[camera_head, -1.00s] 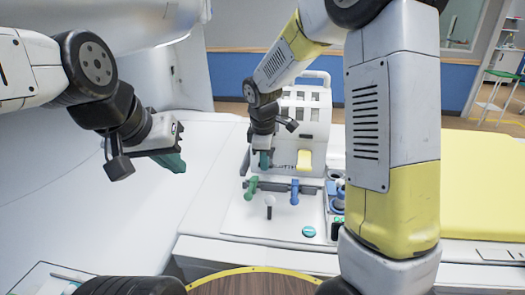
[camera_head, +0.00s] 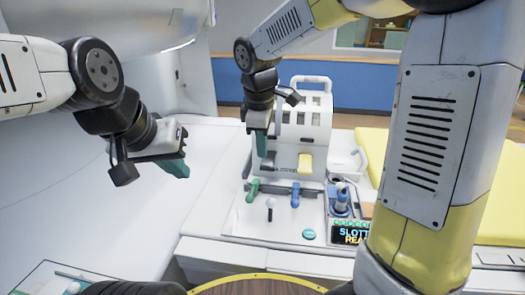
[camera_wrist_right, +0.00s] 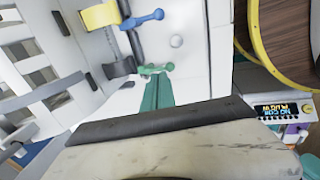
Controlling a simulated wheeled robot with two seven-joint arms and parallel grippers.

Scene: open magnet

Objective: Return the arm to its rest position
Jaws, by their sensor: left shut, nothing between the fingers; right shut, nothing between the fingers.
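My right gripper (camera_head: 261,146) is shut and empty, with its teal fingers pointing down in front of the white slatted housing (camera_head: 322,112). Its arm arches in from the right, across the top of the head view. The teal fingers also show shut in the right wrist view (camera_wrist_right: 159,92), close in the picture to a green handle. My left gripper (camera_head: 176,167) is shut and empty, raised at the left above the white surface and clear of the objects.
A green handle (camera_head: 253,188), a blue handle (camera_head: 295,196) and a white-knobbed stick (camera_head: 270,211) stand on the white panel. A lit display (camera_head: 352,234) is at the right. The white surface at left is largely clear.

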